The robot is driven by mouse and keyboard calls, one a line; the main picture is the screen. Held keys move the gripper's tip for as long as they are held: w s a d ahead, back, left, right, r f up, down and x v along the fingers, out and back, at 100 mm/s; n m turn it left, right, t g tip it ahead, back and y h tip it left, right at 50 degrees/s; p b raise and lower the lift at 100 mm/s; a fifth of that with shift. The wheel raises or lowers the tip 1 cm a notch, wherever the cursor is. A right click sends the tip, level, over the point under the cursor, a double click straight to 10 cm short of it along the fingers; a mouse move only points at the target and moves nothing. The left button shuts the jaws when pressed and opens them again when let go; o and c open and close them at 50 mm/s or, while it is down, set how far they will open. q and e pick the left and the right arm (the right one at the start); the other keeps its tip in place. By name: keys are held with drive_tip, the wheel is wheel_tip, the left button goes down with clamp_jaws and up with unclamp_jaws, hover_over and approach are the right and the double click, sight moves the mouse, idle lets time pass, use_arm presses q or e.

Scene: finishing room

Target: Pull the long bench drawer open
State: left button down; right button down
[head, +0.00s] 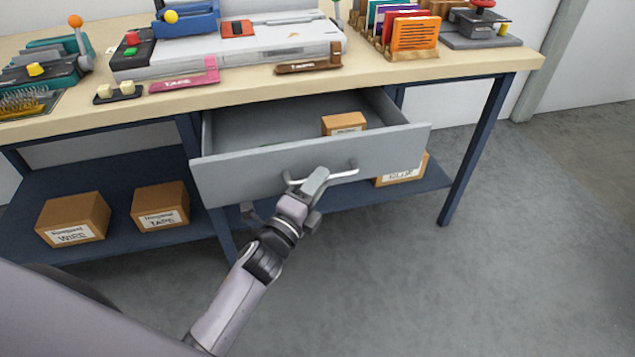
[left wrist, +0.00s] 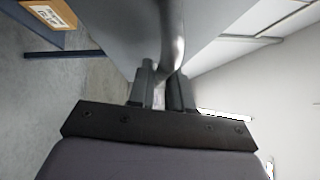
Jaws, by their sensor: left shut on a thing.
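The long grey bench drawer (head: 235,178) stands pulled out from under the bench top in the head view, with its inside showing. A small brown box (head: 343,123) lies in it, and a bit of something green shows behind the front panel. The drawer's bar handle (head: 342,174) runs across the front. My left gripper (head: 314,184) is at the middle of this handle, shut on it. In the left wrist view the fingers (left wrist: 163,88) close around the grey handle bar (left wrist: 172,40). My right gripper is in neither view.
The wooden bench top (head: 375,70) carries a grey machine (head: 250,48), a card rack (head: 412,35) and several tools. On the blue lower shelf (head: 110,218) stand a WIRE box (head: 73,220), a TAPE box (head: 160,206) and a GLUE box (head: 400,175). The floor at right is clear.

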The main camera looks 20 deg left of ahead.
use_arm(q)
drive_tip(key=c, duration=1.1)
unclamp_jaws()
drive_tip(key=v, duration=0.7)
drive_tip(key=shift+s, duration=0.1)
